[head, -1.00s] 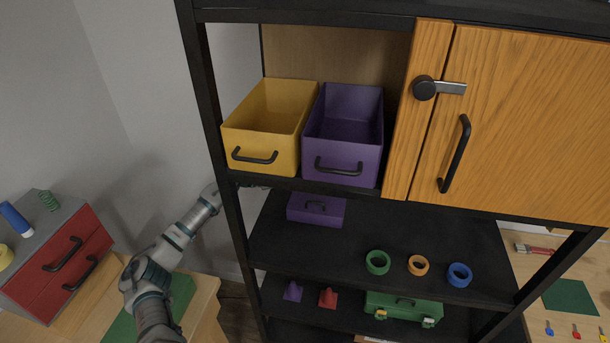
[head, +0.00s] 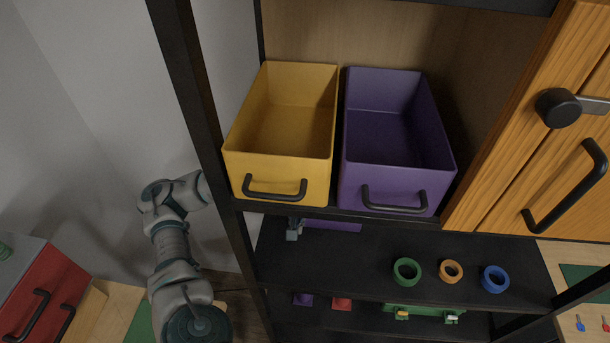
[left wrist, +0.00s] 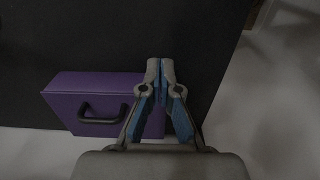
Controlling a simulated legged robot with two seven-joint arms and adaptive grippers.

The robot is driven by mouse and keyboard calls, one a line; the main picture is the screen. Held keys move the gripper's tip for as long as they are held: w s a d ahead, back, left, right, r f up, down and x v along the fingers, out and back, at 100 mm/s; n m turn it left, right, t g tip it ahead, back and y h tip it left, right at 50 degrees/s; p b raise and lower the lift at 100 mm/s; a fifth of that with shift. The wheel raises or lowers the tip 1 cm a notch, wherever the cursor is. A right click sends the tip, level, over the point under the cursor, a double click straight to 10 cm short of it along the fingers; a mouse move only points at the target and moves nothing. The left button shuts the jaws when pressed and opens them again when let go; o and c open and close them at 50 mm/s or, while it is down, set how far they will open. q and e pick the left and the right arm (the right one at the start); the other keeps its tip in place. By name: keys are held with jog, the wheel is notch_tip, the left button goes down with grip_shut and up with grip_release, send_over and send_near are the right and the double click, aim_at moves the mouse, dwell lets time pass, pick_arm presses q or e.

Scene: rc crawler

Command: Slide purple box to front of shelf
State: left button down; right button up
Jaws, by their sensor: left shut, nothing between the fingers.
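The closed purple box (head: 332,225) sits on the black middle shelf, mostly hidden under the upper shelf edge in the head view. In the left wrist view the purple box (left wrist: 65,98) shows its black handle (left wrist: 102,113) facing the bottom of the picture. My left gripper (head: 294,230) reaches past the left shelf post to the box's left end. Its fingers (left wrist: 160,66) are shut and empty, overlapping the box's right end in the wrist view. I cannot tell whether they touch it. My right gripper is not in view.
Open yellow (head: 280,170) and purple (head: 395,178) bins stand on the upper shelf, beside a wooden door (head: 530,150). Green (head: 407,271), orange (head: 451,271) and blue (head: 495,279) rings lie at the right of the middle shelf. The left post (head: 195,105) is close to my arm.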

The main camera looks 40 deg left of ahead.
pick_arm(q)
jog(key=shift+w+a, duration=0.2)
jog(key=shift+w, duration=0.25)
jog(key=w+a, duration=0.2)
jog(key=w, duration=0.1)
jog(key=w+a+p, duration=0.1)
jog(key=w+a, duration=0.2)
jog(key=w, duration=0.1)
jog(key=w+a, duration=0.3)
jog(key=shift+w+f+p, duration=0.15)
jog(key=shift+p, duration=0.25)
jog(key=w, duration=0.2)
jog(key=w+a, duration=0.1)
jog(key=w, duration=0.1)
jog(key=w+a+p, duration=0.1)
jog(key=w, duration=0.1)
jog(key=shift+a+r, duration=0.2)
jog(key=f, duration=0.5)
jog(key=shift+w+a+f, duration=0.1)
jog(key=shift+w+a, duration=0.05)
jog(key=shift+a, duration=0.2)
jog(key=shift+s+a+f+p, duration=0.1)
jog(key=shift+s+p, duration=0.2)
jog(key=shift+s, duration=0.15)
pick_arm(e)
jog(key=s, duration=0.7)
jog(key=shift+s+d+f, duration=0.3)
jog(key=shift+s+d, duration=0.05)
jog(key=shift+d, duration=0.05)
